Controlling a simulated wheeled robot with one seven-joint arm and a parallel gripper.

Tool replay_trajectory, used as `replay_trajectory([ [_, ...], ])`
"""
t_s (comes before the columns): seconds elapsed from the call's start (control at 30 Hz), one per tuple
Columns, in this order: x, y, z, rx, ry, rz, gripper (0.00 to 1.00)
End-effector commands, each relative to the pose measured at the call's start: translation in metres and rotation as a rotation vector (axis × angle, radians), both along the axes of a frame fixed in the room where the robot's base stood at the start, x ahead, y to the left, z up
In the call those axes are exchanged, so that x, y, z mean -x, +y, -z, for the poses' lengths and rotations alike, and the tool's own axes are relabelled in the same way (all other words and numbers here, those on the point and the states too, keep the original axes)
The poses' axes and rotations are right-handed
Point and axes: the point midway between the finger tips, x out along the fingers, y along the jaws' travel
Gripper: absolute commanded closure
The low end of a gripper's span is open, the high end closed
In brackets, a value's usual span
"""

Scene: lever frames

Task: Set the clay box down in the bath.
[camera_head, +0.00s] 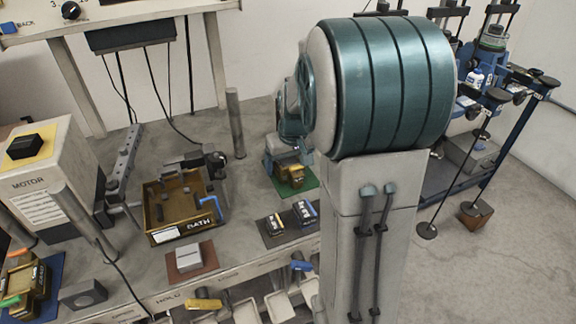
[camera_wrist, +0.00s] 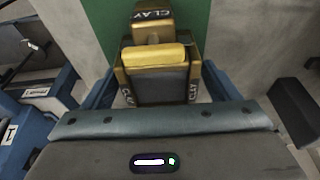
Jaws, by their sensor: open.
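The clay box (camera_head: 290,178) is a brass-coloured box on a green mat (camera_head: 309,190) at the back of the bench. In the wrist view the clay box (camera_wrist: 160,88) shows CLAY labels and a yellow bar across its top. My gripper (camera_head: 288,152) is right over the box, partly hidden by my arm. In the wrist view its blue fingers stand open on both sides of the box; I cannot tell whether they touch it. The bath (camera_head: 175,238) is an open brass-coloured tray labelled BATH, to the left of the box, with a blue pipe at its right side.
A grey post (camera_head: 235,123) stands between bath and clay box. A pale block on a brown mat (camera_head: 192,259) and small boxes on a dark mat (camera_head: 290,222) lie in front. A motor housing (camera_head: 45,175) stands left of the bath.

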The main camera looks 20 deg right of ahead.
Motion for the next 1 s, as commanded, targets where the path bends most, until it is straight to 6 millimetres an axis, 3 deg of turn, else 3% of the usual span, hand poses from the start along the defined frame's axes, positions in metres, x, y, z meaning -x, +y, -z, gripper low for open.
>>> replay_trajectory([
  [0.07, 0.000, 0.000, 0.000, 0.000, 0.000, 0.000, 0.18],
  [0.1, 0.000, 0.000, 0.000, 0.000, 0.000, 0.000, 0.24],
  [0.27, 0.000, 0.000, 0.000, 0.000, 0.000, 0.000, 0.68],
  [0.3, 0.000, 0.000, 0.000, 0.000, 0.000, 0.000, 0.71],
  [1.0, -0.001, 0.000, -0.032, 0.000, -0.003, -0.001, 0.71],
])
